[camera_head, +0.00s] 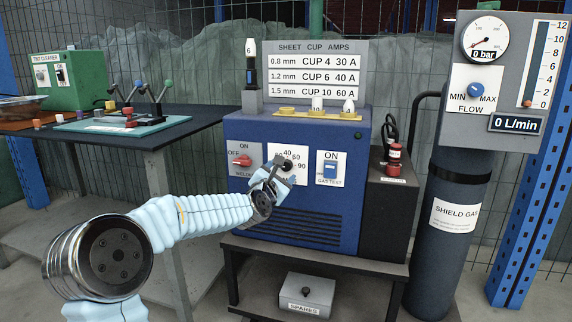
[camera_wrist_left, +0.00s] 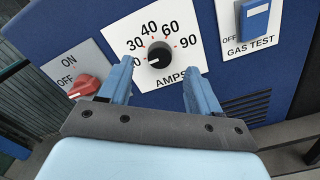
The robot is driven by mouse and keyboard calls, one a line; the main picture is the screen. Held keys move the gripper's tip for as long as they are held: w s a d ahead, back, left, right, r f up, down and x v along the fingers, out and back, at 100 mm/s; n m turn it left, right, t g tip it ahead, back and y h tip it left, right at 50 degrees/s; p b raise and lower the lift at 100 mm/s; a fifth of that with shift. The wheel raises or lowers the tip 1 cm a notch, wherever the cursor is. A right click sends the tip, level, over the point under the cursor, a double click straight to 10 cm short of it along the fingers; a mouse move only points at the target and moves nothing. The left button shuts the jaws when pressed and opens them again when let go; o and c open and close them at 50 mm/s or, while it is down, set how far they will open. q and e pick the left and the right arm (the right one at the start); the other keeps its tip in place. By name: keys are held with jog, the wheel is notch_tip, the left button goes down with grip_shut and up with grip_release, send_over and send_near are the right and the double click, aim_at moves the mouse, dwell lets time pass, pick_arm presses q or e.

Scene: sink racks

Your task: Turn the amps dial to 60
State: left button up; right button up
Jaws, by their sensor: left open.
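The amps dial is a black round knob (camera_wrist_left: 159,55) on a white plate (camera_wrist_left: 182,20) marked 30, 40, 60 and 90. Its small white mark points to the lower left in the left wrist view, below the 30. In the head view the plate (camera_head: 300,153) shows on the blue welder's front, partly behind my gripper. My left gripper (camera_wrist_left: 159,68) is open, with its light-blue fingers on either side of the knob in the left wrist view. I cannot tell whether they touch it. In the head view the left gripper (camera_head: 272,174) is in front of the plate. My right gripper is not in view.
A red ON/OFF welder switch (camera_wrist_left: 84,86) is left of the dial; a blue gas test switch (camera_wrist_left: 254,18) is right. The blue welder (camera_head: 320,125) stands on a grey cart (camera_head: 315,257). A gas cylinder (camera_head: 446,240) is at right, a workbench (camera_head: 150,138) at left.

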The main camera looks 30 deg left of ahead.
aim_at(286, 166)
pick_arm(q)
jog(key=shift+p+x, duration=0.45)
jog(key=shift+x, duration=1.85)
jog(key=c, duration=1)
jog(key=shift+c, duration=0.2)
